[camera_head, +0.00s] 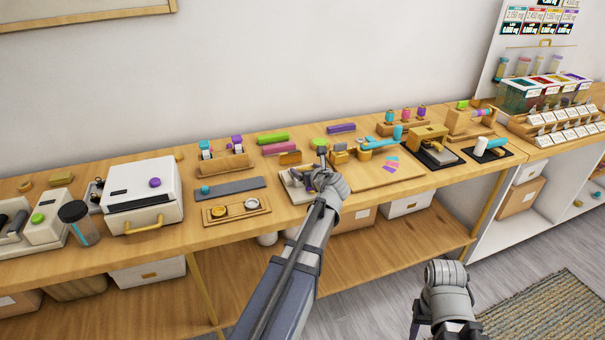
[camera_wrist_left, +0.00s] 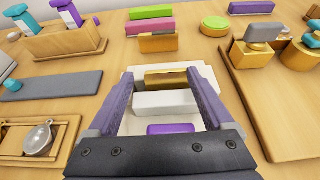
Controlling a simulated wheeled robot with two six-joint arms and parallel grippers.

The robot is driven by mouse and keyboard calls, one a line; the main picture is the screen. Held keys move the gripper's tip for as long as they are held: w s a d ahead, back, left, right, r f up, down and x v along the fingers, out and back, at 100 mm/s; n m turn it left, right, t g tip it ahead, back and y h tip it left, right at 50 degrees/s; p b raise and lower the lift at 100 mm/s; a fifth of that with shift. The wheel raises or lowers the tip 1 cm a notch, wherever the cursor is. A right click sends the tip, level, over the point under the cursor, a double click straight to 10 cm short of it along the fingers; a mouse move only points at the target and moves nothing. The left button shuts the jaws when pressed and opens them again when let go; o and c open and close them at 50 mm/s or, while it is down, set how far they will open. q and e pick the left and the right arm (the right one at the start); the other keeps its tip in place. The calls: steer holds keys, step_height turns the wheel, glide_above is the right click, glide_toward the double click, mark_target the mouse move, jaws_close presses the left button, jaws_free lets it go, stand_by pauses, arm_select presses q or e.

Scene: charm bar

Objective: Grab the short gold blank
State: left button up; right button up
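In the left wrist view, a short gold bar (camera_wrist_left: 166,78) lies at the far end of a white tray (camera_wrist_left: 210,77). A white bar (camera_wrist_left: 165,103) and a purple bar (camera_wrist_left: 172,128) lie nearer in the same tray. My left gripper (camera_wrist_left: 162,80) is open. Its two fingers stand apart over the tray, one on each side of the gold bar's ends, with a small gap showing at each side. In the head view my left gripper (camera_head: 306,181) is at the tray and hides most of it. My right arm (camera_head: 447,290) hangs low before the bench; its fingertips are not clear.
Behind the tray stand a gold block (camera_wrist_left: 158,43), a pink bar (camera_wrist_left: 150,26) and a green bar (camera_wrist_left: 151,11). A grey mat (camera_wrist_left: 50,86) and a wooden tray (camera_wrist_left: 66,139) lie left. A wooden board (camera_wrist_left: 290,110) lies right.

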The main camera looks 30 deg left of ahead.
arm_select(q)
steer(key=shift+w+d+f, duration=0.1)
steer(key=shift+w+d, duration=0.35)
steer(key=shift+w, duration=0.2)
steer(key=shift+c, duration=1.4)
steer(key=c, duration=0.3)
steer(key=shift+s+a, duration=0.2)
steer(key=shift+a, duration=0.15)
steer(key=c, duration=0.5)
jaws_close()
